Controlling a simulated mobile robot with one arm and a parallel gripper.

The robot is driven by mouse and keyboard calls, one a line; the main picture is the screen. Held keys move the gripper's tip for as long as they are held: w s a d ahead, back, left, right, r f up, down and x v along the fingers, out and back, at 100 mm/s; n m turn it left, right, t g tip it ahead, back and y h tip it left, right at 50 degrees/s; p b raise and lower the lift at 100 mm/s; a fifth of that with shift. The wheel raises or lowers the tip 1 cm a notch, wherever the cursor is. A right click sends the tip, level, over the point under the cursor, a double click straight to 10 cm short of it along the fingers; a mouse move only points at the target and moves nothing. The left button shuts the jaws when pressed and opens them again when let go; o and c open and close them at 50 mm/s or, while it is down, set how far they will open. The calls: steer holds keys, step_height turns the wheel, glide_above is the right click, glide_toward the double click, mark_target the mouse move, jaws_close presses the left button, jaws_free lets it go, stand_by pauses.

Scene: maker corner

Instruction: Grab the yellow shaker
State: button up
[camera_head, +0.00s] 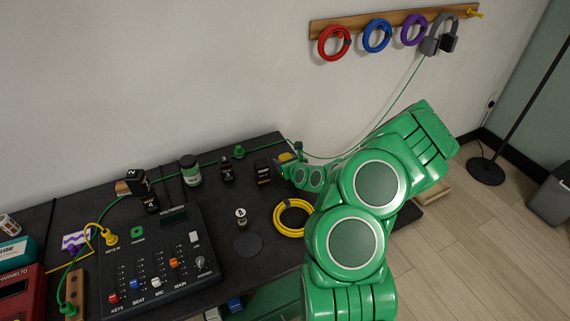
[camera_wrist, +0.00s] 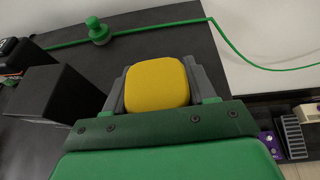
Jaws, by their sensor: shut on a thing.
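The yellow shaker (camera_wrist: 157,83) is a rounded yellow block in the wrist view, between the two grey fingers of my gripper (camera_wrist: 156,86). The fingers touch it on both sides, so my gripper is shut on it. In the head view a small bit of the yellow shaker (camera_head: 285,157) shows near the back right corner of the black table (camera_head: 262,222). My green arm hides most of my gripper there. I cannot tell whether the shaker touches the table.
A black box (camera_wrist: 58,92) stands just left of my gripper. A green knob (camera_wrist: 97,30) on a green cable lies beyond it. A yellow cable coil (camera_head: 279,222) and a black mixer (camera_head: 160,262) are on the table. The table's right edge is close.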

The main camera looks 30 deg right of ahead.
steer(key=shift+r, duration=0.15)
steer(key=shift+r, duration=4.85)
steer(key=shift+r, duration=0.1)
